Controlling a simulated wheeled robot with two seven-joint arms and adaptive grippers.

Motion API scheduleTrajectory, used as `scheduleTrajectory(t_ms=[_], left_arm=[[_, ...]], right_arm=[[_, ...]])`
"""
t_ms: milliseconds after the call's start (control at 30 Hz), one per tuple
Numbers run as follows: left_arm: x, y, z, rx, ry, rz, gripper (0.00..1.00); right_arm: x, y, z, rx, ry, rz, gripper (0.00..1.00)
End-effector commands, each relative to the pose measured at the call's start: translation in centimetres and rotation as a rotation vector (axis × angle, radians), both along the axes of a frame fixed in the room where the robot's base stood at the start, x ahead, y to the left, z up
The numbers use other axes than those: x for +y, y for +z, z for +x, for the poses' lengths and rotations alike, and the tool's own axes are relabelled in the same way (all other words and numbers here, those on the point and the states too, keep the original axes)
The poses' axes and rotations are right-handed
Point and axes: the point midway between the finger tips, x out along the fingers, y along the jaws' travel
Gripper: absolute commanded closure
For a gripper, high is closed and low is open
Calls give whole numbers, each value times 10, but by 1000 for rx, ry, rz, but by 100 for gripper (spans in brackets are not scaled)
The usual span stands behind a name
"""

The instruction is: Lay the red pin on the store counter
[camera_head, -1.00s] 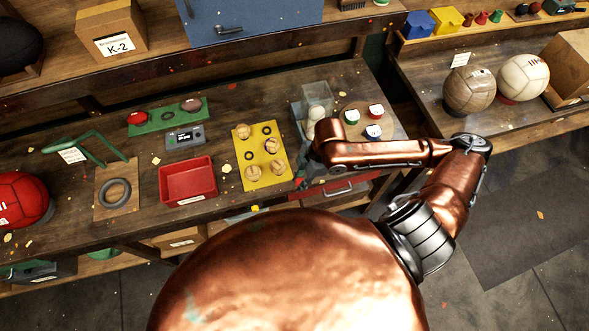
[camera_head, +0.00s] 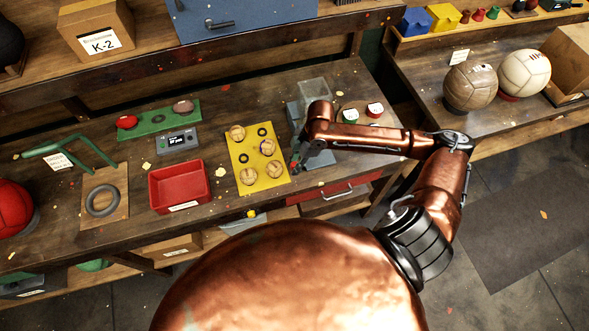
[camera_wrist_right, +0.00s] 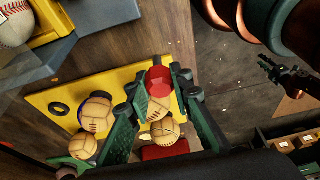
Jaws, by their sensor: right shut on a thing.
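My right gripper (camera_head: 296,168) hangs at the right edge of the yellow board on the wooden counter. In the right wrist view its green fingers (camera_wrist_right: 158,82) are shut on a red piece (camera_wrist_right: 158,80), which looks like the red pin. Tan leather balls (camera_wrist_right: 166,132) lie below and behind it; the gap to them cannot be judged. In the head view the pin is mostly hidden by the gripper. The wooden counter (camera_head: 222,206) runs across the left and middle; whether this one is the store counter I cannot tell.
The yellow board (camera_head: 256,160) carries several tan balls and dark rings. A red tray (camera_head: 180,187), a board with a dark ring (camera_head: 103,200) and a grey device (camera_head: 177,141) stand left. A clear box (camera_head: 312,92) is behind my arm. Bare wood lies along the counter's front edge.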

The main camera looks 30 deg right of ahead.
Motion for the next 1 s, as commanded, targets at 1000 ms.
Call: scheduleTrajectory(t_ms=[1000], left_arm=[[0,2,0,-1,-1,0,70]], right_arm=[[0,-33,0,1,-1,-1,62]])
